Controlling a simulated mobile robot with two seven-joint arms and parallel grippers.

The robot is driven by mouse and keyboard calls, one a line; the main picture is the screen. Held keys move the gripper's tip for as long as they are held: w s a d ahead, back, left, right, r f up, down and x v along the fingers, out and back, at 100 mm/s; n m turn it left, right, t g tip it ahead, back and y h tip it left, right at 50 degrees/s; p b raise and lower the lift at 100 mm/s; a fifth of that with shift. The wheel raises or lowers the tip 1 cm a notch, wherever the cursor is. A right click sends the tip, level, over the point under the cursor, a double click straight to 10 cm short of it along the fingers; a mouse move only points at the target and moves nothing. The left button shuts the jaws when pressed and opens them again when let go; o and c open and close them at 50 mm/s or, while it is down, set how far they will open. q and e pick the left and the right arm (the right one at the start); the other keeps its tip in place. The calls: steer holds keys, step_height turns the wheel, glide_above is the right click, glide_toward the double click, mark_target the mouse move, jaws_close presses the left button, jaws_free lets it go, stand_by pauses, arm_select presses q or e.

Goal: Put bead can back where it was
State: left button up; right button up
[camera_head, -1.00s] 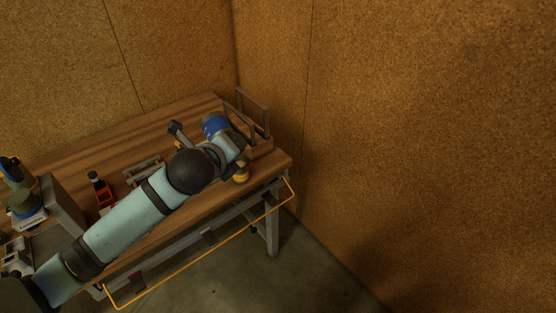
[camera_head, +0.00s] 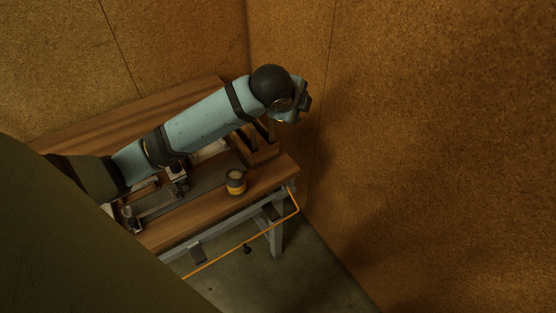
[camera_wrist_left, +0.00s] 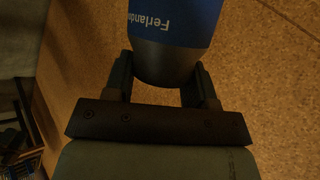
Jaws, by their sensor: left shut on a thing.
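A blue can (camera_wrist_left: 175,22) with a grey end and white lettering reading "Ferlando" fills the upper middle of the left wrist view. My left gripper's fingers (camera_wrist_left: 163,75) are closed on both sides of its grey end. In the head view my left gripper (camera_head: 300,104) is raised above the far right end of the workbench (camera_head: 270,184), close to the right wall. The can is hidden there behind my wrist. My right gripper is not in view.
A small orange-and-dark jar (camera_head: 236,183) stands on the bench near the front edge. A wooden rack (camera_head: 261,157) stands at the back right end, partly under my arm. Metal tools (camera_head: 172,190) lie to the left. An orange rail (camera_head: 240,244) runs along the front. A dark shape blocks the lower left.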

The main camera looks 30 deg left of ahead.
arm_select(q)
steer(key=a+n, duration=0.1)
steer(key=n, duration=0.2)
steer(key=a+f+n+t+h+b, duration=0.1)
steer(key=n, duration=0.2)
steer(key=w+a+f+n+h+b, duration=0.1)
steer(key=n, duration=0.1)
steer(key=shift+a+f+n, duration=0.1)
steer(key=shift+a+n, duration=0.05)
steer(key=shift+n, duration=0.25)
steer(key=a+n+t, duration=0.1)
steer(key=n, duration=0.1)
steer(key=w+a+n+t+b, duration=0.1)
steer(key=n, duration=0.1)
steer(key=a+f+n+t+y+b, duration=0.1)
steer(key=n, duration=0.1)
steer(key=shift+w+a+f+t, duration=0.1)
steer(key=shift+w+a+t, duration=0.2)
steer(key=shift+t, duration=0.1)
steer(key=shift+w+a+n, duration=0.1)
steer(key=shift+a+n, duration=0.05)
steer(key=shift+n, duration=0.35)
steer(key=shift+a+f, duration=0.1)
steer(key=shift+f, duration=9.85)
steer(key=shift+f, duration=0.1)
steer(key=o, duration=1.3)
